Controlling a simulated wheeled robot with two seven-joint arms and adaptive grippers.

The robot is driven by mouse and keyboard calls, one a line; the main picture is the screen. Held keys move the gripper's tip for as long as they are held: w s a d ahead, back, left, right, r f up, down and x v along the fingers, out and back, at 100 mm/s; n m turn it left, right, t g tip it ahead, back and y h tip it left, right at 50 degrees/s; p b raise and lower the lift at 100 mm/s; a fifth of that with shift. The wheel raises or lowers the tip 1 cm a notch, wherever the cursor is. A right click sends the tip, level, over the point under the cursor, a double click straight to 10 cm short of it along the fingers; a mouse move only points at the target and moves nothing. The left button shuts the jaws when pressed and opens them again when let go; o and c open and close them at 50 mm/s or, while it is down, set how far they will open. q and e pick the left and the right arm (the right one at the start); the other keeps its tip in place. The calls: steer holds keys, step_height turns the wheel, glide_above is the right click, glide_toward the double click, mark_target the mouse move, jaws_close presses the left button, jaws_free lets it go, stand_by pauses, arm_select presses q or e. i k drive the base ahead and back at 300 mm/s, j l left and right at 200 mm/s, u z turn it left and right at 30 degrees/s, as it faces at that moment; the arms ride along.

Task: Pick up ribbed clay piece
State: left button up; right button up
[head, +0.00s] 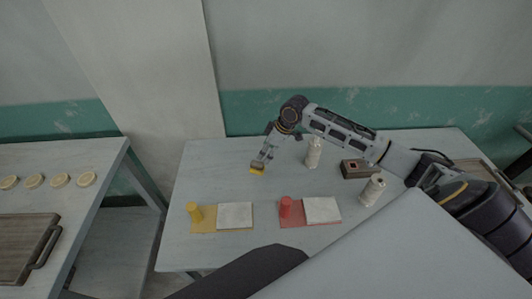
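A small yellow piece (257,170) shows right at the fingertips of my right gripper (260,164), at the back left of the middle table. The gripper points down and covers part of the piece. The piece is too small here to tell whether it is ribbed, whether the fingers are closed on it, or whether it is lifted. No other piece is clearly ribbed at this size. My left gripper is not in view.
A yellow mat (203,226) holds a yellow cylinder (195,212) and a pale slab (235,215). A red mat (292,221) holds a red cylinder (286,207) and another slab (321,210). Pale bottles (313,153) (373,190) and a brown box (356,169) stand right. Pale discs (60,180) lie on the left table.

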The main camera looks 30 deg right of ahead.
mark_target(377, 183)
steer(key=k+z, duration=0.35)
steer(key=k+l+z, duration=0.15)
steer(key=k+z, duration=0.25)
steer(key=i+j+z, duration=0.15)
steer(key=z, duration=0.35)
steer(key=i+j+z, duration=0.25)
steer(key=z, duration=0.25)
steer(key=i+j+z, duration=0.2)
steer(key=z, duration=0.3)
steer(key=k+j, duration=0.05)
steer(key=j, duration=0.05)
